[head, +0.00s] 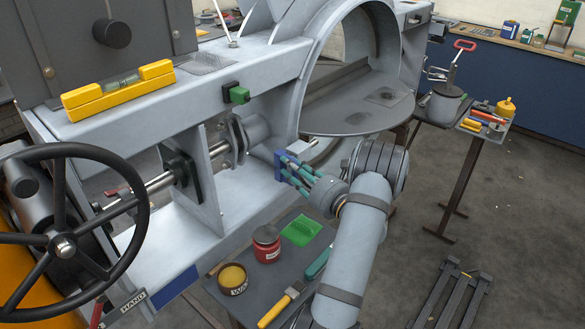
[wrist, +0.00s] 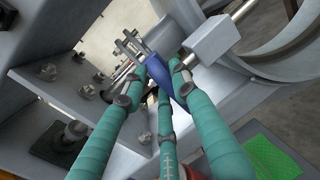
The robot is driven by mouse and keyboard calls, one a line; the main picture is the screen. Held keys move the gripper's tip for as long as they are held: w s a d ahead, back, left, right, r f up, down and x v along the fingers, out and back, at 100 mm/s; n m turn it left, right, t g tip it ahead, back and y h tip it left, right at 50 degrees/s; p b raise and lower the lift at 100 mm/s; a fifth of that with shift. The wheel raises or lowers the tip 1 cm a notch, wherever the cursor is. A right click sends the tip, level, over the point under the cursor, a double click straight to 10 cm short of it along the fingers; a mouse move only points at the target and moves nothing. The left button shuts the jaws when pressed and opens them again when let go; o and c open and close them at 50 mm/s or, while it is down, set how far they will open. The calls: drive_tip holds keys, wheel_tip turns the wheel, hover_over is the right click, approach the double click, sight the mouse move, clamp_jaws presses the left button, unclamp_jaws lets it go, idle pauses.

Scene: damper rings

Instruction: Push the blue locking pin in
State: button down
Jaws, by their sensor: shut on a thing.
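The blue locking pin (head: 280,166) is at the side of the grey machine frame, at my fingertips. In the wrist view the blue part (wrist: 157,74) shows between the teal fingers, with its lower end running down between them. My gripper (head: 292,172) is shut on it; in the wrist view two fingers (wrist: 161,66) reach to either side of the blue part and a third finger comes from below. The fingers hide part of the pin. How deep it sits cannot be told.
A pale metal block (wrist: 213,39) with a rod lies close right of my fingers. A bolted grey plate (wrist: 65,90) is to the left. Below stands a small table (head: 238,291) with a red jar (head: 267,245), an open tin (head: 233,279), a green pad (head: 301,230) and a brush (head: 281,304).

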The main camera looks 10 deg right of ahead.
drive_tip(key=shift+d+f, duration=0.1)
drive_tip(key=shift+f, duration=0.05)
drive_tip(key=w+d, duration=0.1)
drive_tip(key=d, duration=0.1)
drive_tip(key=w+d, duration=0.1)
drive_tip(key=shift+w+d, duration=0.2)
drive_tip(key=shift+d, duration=0.15)
drive_tip(key=c, duration=1.8)
unclamp_jaws()
drive_tip(key=shift+c, duration=0.2)
drive_tip(key=o, duration=0.3)
drive_tip(key=shift+w+d, duration=0.1)
drive_tip(key=shift+w, duration=0.1)
drive_tip(key=v, duration=1.2)
